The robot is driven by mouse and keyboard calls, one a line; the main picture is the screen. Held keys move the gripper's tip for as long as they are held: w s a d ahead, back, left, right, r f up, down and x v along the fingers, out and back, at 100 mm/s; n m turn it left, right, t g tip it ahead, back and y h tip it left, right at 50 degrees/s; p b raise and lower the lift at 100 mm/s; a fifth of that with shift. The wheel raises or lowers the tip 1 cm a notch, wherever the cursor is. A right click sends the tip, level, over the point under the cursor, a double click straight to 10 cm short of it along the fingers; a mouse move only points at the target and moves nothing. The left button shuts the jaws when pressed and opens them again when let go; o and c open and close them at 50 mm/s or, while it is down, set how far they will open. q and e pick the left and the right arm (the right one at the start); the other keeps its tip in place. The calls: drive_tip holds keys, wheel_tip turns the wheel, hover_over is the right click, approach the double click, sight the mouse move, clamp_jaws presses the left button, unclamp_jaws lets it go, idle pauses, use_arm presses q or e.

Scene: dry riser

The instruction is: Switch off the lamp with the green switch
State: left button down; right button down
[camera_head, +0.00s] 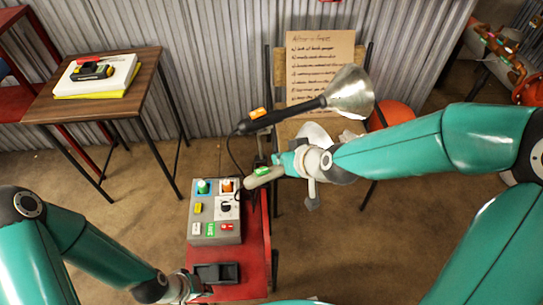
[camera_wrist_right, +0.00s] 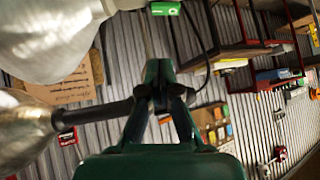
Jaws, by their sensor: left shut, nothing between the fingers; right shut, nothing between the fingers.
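The lamp with the green switch has a pale grey handle (camera_head: 263,178). The green switch (camera_head: 263,171) sits on top of that handle and also shows at the top of the wrist view (camera_wrist_right: 163,8). Its pale shade (camera_head: 312,131) is partly hidden by my right arm. My right gripper (camera_head: 268,160) is shut and empty, just above the handle in the head view; I cannot tell whether it touches. Its closed fingers show in the wrist view (camera_wrist_right: 160,72). My left gripper (camera_head: 200,287) is shut and empty by the black tray at the front.
A second lamp with a black arm (camera_head: 290,112), orange switch (camera_head: 258,113) and silver shade (camera_head: 350,92) lies close behind my right gripper. A grey control box (camera_head: 229,231) and a black tray (camera_head: 216,273) stand on the red table (camera_head: 256,255). A wooden side table (camera_head: 55,108) is at left.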

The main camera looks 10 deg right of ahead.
drive_tip(key=p+v, duration=0.1)
drive_tip(key=v, duration=0.3)
drive_tip(key=shift+s+d+r, duration=0.15)
drive_tip(key=shift+s+r, duration=0.05)
drive_tip(key=s+a+f+m+g, duration=0.1)
drive_tip(key=s+f+g, duration=0.1)
drive_tip(key=s+f, duration=0.3)
drive_tip(key=s+f+m+g, duration=0.1)
drive_tip(key=s+f+g, duration=0.2)
drive_tip(key=f, duration=1.1)
drive_tip(key=s+a+f+m+g, duration=0.1)
drive_tip(key=s+f+m+g, duration=0.1)
drive_tip(key=s+f, duration=0.6)
drive_tip(key=shift+s+a+f+g, duration=0.2)
drive_tip(key=shift+a+f+g, duration=0.2)
drive_tip(key=shift+f, duration=0.45)
